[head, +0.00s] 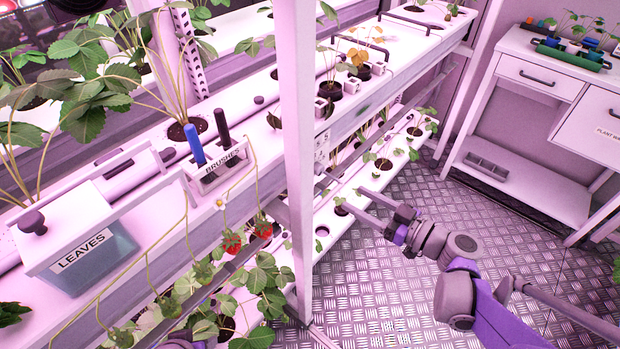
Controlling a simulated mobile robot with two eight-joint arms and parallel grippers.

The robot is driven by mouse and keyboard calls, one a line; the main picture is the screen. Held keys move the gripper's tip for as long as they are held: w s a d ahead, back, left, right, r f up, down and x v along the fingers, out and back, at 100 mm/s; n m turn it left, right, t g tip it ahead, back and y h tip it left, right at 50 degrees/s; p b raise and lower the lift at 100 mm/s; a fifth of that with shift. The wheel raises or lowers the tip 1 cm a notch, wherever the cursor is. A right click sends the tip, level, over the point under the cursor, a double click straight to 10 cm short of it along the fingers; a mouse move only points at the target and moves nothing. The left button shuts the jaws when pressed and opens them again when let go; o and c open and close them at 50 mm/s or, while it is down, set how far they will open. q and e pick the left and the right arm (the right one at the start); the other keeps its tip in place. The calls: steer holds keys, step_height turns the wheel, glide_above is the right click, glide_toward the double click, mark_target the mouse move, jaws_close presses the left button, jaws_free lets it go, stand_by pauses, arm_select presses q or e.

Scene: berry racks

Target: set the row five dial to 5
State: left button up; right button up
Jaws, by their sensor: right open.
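My right gripper (353,199) is open and empty. Its two fingers point left, toward the lower tier of the berry rack just right of the white post (297,150). The fingertips look close to the lower white planting channel (330,222), but I cannot tell whether they touch it. A small marked label plate (321,147) is on the rack beside the post. I cannot make out the row five dial or its setting.
A LEAVES bin (82,250) and a BRUSHES holder (217,171) stand on the left rack. Strawberry plants with red berries (232,243) hang below it. A white cabinet (545,80) stands at the right. The metal floor (400,300) between is open.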

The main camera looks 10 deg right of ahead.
mark_target(322, 171)
steer(key=shift+t, duration=0.4)
steer(key=x, duration=0.7)
steer(key=b+x, duration=0.1)
steer(key=x, duration=0.2)
steer(key=shift+w+d+r, duration=0.15)
steer(key=shift+w+r, duration=0.1)
steer(key=shift+w, duration=0.3)
jaws_close()
